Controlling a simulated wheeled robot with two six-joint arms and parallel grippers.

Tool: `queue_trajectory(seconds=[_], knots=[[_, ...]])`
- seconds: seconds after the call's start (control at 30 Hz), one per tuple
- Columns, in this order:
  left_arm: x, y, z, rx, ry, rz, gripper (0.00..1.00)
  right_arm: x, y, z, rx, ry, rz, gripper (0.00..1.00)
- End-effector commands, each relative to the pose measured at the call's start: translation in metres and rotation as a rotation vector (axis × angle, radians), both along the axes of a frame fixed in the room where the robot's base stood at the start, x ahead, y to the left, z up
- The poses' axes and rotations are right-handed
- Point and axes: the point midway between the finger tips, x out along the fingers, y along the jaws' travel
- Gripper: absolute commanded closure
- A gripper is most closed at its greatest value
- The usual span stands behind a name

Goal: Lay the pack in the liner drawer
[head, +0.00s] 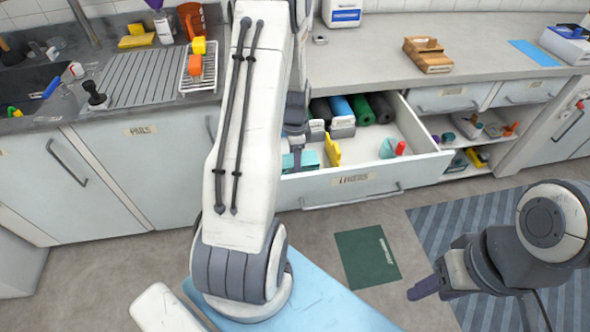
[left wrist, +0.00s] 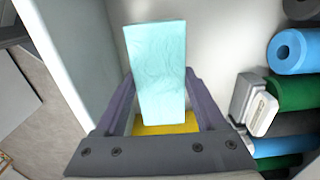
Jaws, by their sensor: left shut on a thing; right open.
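The liner drawer (head: 420,172) is pulled open below the counter, with a label on its front. My left gripper (head: 299,150) reaches down into its left part. It is shut on a light teal pack (head: 309,161). In the left wrist view the pack (left wrist: 158,75) stands out between the two fingers (left wrist: 160,110). I cannot tell whether the pack touches the drawer floor. My arm hides part of the drawer's left end. My right gripper (head: 424,290) is open and empty above the floor at the lower right.
Several rolls, among them a blue roll (head: 341,108), lie at the drawer's back. A yellow item (head: 333,150) stands close to the pack. A teal item with a red end (head: 392,148) lies to the right. The drawer's middle is clear. A green mat (head: 366,257) lies on the floor.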

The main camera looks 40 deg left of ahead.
Motion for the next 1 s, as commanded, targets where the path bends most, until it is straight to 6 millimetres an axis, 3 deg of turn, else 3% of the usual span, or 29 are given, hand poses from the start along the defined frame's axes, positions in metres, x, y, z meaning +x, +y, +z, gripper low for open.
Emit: queue_trajectory(seconds=[0.3,0.73,0.77,0.8,0.83,1.0], knots=[[0.000,0.000,-0.038,0.000,0.000,0.001,0.90,0.000,0.000,0.000,0.000,0.000,0.001,0.50],[0.000,0.000,-0.047,0.001,-0.002,0.002,0.90,0.000,0.000,-0.003,0.000,0.000,0.001,0.50],[0.000,0.000,-0.046,0.001,-0.002,0.002,0.20,0.000,0.000,-0.002,0.000,0.000,0.001,0.50],[0.000,0.000,-0.046,0.001,-0.002,0.002,0.05,0.000,0.000,-0.002,0.000,0.000,0.001,0.50],[0.000,0.000,-0.046,0.001,-0.002,0.002,0.00,0.000,0.000,-0.001,0.000,0.000,0.001,0.50],[0.000,0.000,-0.045,0.001,-0.002,0.002,0.00,0.000,0.000,-0.001,0.000,0.000,0.001,0.50]])
